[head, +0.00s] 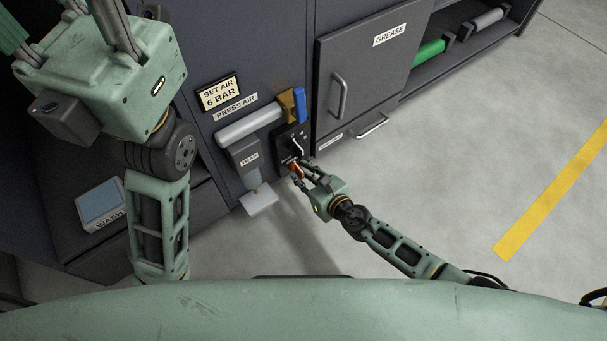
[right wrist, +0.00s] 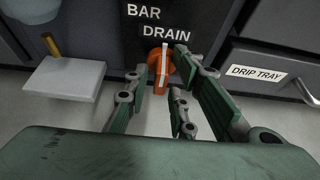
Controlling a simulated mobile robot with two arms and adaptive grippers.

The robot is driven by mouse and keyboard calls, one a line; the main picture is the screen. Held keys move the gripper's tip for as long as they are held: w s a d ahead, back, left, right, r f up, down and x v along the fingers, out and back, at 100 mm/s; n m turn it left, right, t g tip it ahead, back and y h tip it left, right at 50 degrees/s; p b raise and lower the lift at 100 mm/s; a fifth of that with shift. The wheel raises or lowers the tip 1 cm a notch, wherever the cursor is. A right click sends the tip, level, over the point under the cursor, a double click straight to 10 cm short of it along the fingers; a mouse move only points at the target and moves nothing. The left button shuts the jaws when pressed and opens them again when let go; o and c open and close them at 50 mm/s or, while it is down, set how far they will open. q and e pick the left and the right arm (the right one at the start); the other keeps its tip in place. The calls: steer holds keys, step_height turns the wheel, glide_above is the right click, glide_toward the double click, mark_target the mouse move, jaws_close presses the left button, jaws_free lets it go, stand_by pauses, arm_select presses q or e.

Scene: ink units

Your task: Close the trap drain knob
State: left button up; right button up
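The drain knob (right wrist: 160,68) is orange with a white stripe on its face, under the DRAIN label on a black panel (head: 283,149). The stripe stands close to upright in the right wrist view. In the head view the knob (head: 296,171) is partly covered by my right gripper (head: 303,174). My right gripper (right wrist: 160,85) has its fingers apart, on either side of the knob. I cannot tell if a finger touches it. The grey trap (head: 246,158), labelled TRAP, hangs left of the panel. My left arm shows at the left, but its gripper is out of view.
A white tray (head: 259,200) sits below the trap, with a brass stem (right wrist: 52,45) above it. A blue handle (head: 299,104) is above the panel. The GREASE cabinet (head: 366,75) and the DRIP TRAY drawer (right wrist: 262,75) are to the right. The floor at right is clear.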

steer(key=shift+o, duration=0.2)
steer(key=v, duration=1.2)
stand_by(0.6)
